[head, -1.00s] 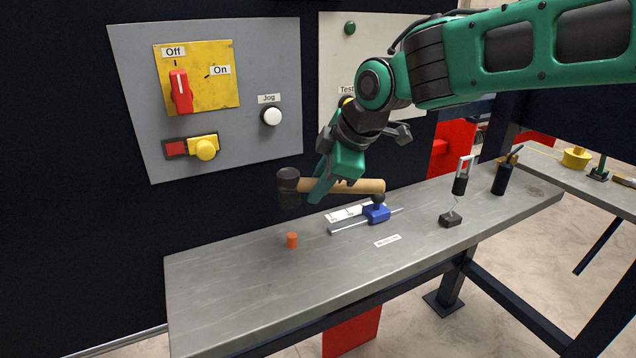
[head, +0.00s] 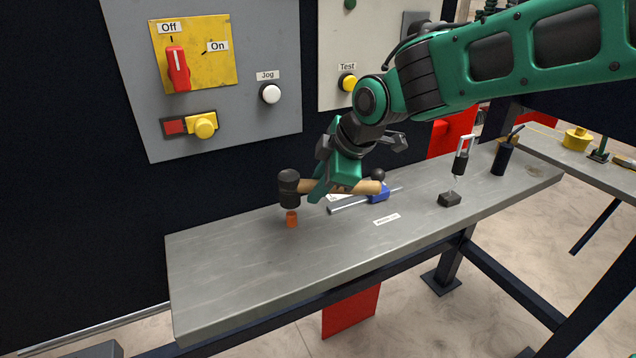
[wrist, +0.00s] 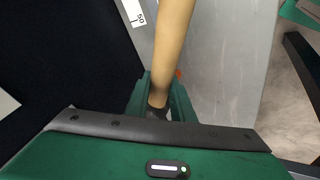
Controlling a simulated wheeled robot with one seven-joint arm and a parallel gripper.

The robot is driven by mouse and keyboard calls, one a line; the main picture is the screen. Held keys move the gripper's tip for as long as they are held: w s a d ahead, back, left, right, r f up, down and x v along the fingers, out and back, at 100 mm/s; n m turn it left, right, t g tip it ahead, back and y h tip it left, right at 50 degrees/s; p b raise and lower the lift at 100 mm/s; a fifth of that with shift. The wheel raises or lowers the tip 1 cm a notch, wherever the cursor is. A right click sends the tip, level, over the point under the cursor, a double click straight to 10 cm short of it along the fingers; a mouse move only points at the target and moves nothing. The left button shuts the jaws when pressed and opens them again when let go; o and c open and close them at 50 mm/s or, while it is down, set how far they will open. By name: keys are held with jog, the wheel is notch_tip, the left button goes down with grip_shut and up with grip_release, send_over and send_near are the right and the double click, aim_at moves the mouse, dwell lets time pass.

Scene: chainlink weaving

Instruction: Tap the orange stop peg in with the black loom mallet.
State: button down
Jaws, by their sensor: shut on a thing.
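The black loom mallet (head: 289,187) has a dark head and a wooden handle (head: 365,187). My gripper (head: 322,188) is shut on the handle close to the head. The handle also shows in the wrist view (wrist: 171,45), running down between the fingers (wrist: 160,100). The orange stop peg (head: 291,219) stands upright on the grey bench. The mallet head is directly above the peg in the head view, its lower edge at the peg's top; I cannot tell whether they touch. In the wrist view only a small orange bit (wrist: 178,73) shows beside the gripper.
The grey bench (head: 230,265) is clear in front and to the left of the peg. A control panel (head: 235,120) rises behind.

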notch_tip(320, 180, down, 3)
jog(key=shift+r, duration=1.2)
jog(key=shift+r, duration=2.5)
